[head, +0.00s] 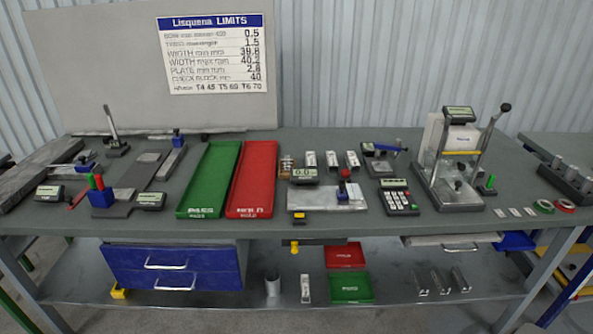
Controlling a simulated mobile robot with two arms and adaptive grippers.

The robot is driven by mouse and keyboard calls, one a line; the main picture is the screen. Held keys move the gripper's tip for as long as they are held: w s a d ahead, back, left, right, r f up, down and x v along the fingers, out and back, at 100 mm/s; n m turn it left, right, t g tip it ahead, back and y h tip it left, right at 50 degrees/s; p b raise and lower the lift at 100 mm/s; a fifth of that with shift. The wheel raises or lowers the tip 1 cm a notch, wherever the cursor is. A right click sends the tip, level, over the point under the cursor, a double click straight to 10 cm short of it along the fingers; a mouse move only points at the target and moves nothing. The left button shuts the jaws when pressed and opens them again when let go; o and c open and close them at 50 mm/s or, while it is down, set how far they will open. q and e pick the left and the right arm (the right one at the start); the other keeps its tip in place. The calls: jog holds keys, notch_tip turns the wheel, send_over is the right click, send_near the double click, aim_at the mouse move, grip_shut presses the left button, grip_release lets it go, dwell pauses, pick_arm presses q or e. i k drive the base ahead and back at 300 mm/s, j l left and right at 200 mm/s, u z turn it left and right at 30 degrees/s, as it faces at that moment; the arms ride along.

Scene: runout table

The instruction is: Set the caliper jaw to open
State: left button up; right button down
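No part labelled as a caliper can be read. A grey plate fixture (318,199) at the table's middle has a small blue block (342,193) and a red knob on it. A display reading about 0.0 (304,173) stands just behind it. A smaller device with a blue arm (387,146) stands behind and to the right. Which of these carries the caliper jaw, and whether that jaw is open, I cannot tell. Neither of my grippers is in view.
A green tray (208,148) and a red tray (265,145) lie left of middle. A fixture with a blue block and red and green posts (101,196) is farther left. A keypad (399,202) and a lever press (460,197) stand right. The table's front edge is mostly clear.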

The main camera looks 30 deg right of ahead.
aim_at(346, 191)
jog(key=z, duration=1.4)
